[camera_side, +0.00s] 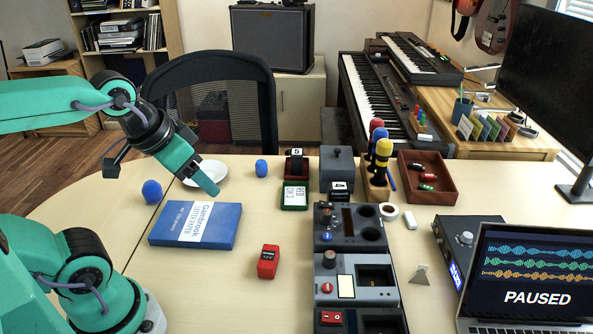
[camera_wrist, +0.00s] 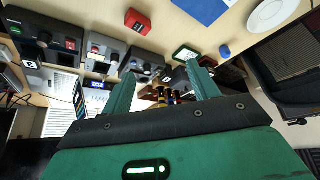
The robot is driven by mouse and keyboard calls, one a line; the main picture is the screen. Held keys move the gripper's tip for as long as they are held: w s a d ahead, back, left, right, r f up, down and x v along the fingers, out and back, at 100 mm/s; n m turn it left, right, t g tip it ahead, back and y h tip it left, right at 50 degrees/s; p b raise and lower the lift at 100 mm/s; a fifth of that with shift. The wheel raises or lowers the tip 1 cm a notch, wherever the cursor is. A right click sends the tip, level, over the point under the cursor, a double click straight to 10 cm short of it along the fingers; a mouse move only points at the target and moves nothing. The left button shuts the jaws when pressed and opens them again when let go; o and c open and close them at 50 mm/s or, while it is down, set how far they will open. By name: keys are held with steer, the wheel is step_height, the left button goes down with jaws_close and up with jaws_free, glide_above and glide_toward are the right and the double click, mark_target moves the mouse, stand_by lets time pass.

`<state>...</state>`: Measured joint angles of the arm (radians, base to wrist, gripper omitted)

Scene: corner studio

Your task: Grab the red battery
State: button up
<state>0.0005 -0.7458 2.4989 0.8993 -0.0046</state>
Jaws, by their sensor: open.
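A red block-shaped battery (camera_side: 268,262) with a dark label on its side stands on the table, right of the blue box and left of the dark modules. It also shows in the wrist view (camera_wrist: 137,21), near the top and left of centre. My gripper (camera_side: 208,187) is up over the table at the left, between the white plate and the blue box, apart from the battery. In the wrist view my gripper (camera_wrist: 161,72) has its two fingers wide apart with nothing held between them.
The blue box (camera_side: 222,228) lies left of the battery. Dark modules (camera_side: 350,281) line up to its right. Table around the battery is clear.

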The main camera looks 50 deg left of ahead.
steer(key=w+d+f+n+g, duration=0.3)
steer(key=w+f+n, duration=0.1)
steer(key=w+f, duration=0.2)
steer(key=n+g, duration=0.2)
steer(key=n, duration=0.1)
glide_above(268, 255)
step_height(268, 255, down, 9)
steer(key=shift+s+a+f, duration=0.15)
steer(key=shift+f+n+g, duration=0.3)
steer(key=shift+f, duration=0.35)
steer(key=shift+f, duration=0.1)
steer(key=shift+f, duration=1.25)
steer(key=shift+f, duration=2.55)
